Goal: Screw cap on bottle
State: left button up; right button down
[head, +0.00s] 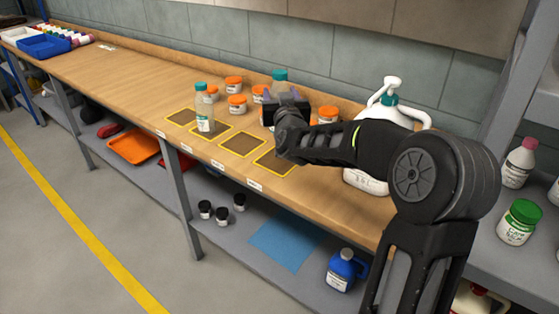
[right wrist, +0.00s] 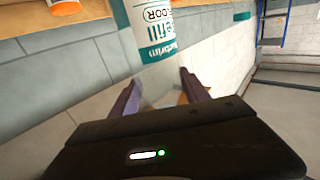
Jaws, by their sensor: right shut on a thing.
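My right gripper (head: 285,98) is over the back part of the workbench, shut on a clear bottle. This bottle (head: 280,86) shows a teal cap (head: 279,75) above my gripper; its lower part is hidden behind the gripper. In the right wrist view the bottle (right wrist: 150,38) has a white and teal printed label, and its clear part sits between the fingers of my gripper (right wrist: 160,95). A second clear bottle (head: 204,112) with a teal cap (head: 200,86) stands upright on a yellow-outlined square to the left. My left gripper is out of view.
Several orange-lidded jars (head: 237,104) stand around the held bottle. A large white jug (head: 364,178) stands to the right, near my arm. Yellow-outlined squares (head: 242,144) line the bench front. Blue and white trays (head: 44,46) sit at the far left; the bench between is clear.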

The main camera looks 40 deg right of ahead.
jog(key=shift+a, duration=0.1)
jog(key=shift+f, duration=3.15)
notch_tip(320, 180, down, 4)
jog(key=shift+r, duration=0.2)
jog(key=shift+f, duration=0.15)
jog(key=shift+f, duration=0.1)
jog(key=c, duration=0.5)
grip_release()
